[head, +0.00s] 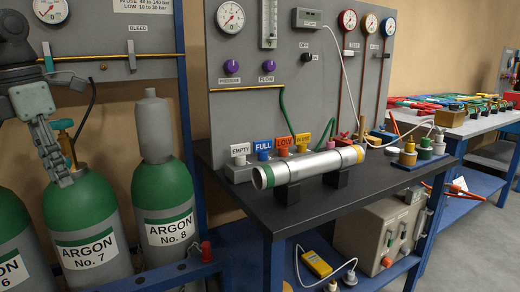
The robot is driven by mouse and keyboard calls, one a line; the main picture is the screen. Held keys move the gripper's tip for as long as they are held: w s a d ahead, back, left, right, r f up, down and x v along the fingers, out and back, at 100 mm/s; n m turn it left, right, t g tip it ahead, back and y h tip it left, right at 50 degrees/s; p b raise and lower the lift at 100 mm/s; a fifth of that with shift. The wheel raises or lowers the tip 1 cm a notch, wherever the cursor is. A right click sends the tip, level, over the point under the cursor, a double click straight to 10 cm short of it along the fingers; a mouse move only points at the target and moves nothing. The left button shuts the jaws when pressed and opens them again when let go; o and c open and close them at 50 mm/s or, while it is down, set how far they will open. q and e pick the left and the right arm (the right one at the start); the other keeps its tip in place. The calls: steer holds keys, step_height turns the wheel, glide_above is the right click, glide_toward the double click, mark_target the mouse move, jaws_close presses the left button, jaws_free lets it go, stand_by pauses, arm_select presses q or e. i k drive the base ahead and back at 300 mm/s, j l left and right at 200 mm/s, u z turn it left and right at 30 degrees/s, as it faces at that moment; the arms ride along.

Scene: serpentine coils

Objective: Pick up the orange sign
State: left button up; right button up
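The orange sign (283,142), marked LOW, stands upright on an orange base in a row on the black table. It is between the blue FULL sign (262,145) and the yellow IN USE sign (302,139). The white EMPTY sign (240,150) is at the left end of the row. My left gripper (62,172) hangs at the far left, in front of the Argon No. 7 cylinder, well away from the signs. Its fingers are seen close together from the side, so their opening cannot be told. My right gripper is out of view.
A silver tube (305,167) lies on black supports in front of the signs. A gauge panel (235,100) with a green hose rises behind them. The Argon No. 8 cylinder (168,190) and a blue frame post stand between my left gripper and the table (380,185).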

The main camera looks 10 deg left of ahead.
mark_target(282, 144)
steer(key=i+l+z, duration=0.6)
steer(key=i, duration=0.25)
steer(key=i+j+z, duration=0.25)
steer(key=j, duration=0.25)
